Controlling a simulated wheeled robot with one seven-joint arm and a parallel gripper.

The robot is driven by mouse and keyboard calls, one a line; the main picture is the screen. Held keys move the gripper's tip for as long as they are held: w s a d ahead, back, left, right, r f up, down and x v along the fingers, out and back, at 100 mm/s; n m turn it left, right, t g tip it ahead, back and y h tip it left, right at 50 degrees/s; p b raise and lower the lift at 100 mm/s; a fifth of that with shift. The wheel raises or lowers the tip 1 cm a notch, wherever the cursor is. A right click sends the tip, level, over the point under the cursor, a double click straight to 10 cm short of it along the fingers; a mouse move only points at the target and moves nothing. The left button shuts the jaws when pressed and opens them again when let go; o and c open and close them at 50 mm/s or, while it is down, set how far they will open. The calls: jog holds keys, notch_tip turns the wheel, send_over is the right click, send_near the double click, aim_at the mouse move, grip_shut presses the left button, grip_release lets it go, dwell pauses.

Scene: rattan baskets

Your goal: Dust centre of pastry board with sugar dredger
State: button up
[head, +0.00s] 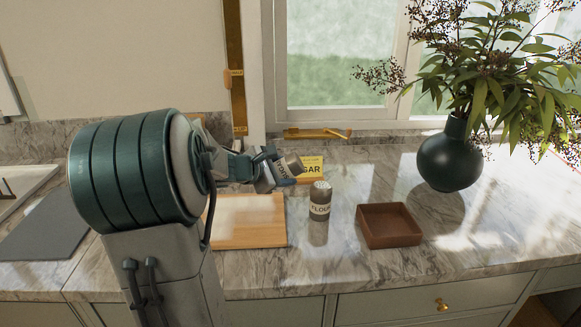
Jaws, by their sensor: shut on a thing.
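My gripper (268,170) is shut on a small grey shaker (289,164), held tilted above the counter beyond the pastry board's far right corner. The shaker's label is partly covered by the fingers, and its lettering is too small to read surely. The wooden pastry board (262,236) lies flat on the counter, its left part hidden by my arm. Its middle looks paler, but I cannot tell whether that is powder or light. A yellow card (312,164) ending in "GAR" stands behind the shaker, partly hidden.
A shaker labelled "FLOUR" (319,202) stands upright right of the board. A shallow brown tray (389,240) sits farther right. A dark vase (449,163) with leafy branches stands at the back right. The counter (470,235) right of the tray is clear.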

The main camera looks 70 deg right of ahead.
jog(key=w+a+p, duration=0.4)
jog(key=w+a, duration=0.1)
jog(key=w, duration=0.4)
jog(key=w+a+p, duration=0.3)
jog(key=w+a, duration=0.2)
jog(key=w, duration=0.5)
jog(key=s+a+b, duration=0.1)
jog(key=s+a, duration=0.1)
jog(key=a, duration=0.1)
jog(key=s+d+b, duration=0.4)
jog(key=s+d, duration=0.1)
jog(key=s, duration=0.5)
jog(key=s+d+b, duration=0.4)
jog(key=s+d, duration=0.1)
jog(key=s, duration=0.6)
jog(key=s+a, duration=0.1)
jog(key=a, duration=0.2)
jog(key=w+a+p, duration=0.1)
jog(key=w+a, duration=0.4)
jog(key=w, duration=0.5)
jog(key=w+a+p, duration=0.2)
jog(key=w+a, duration=0.4)
jog(key=w, duration=0.4)
jog(key=shift+w, duration=0.2)
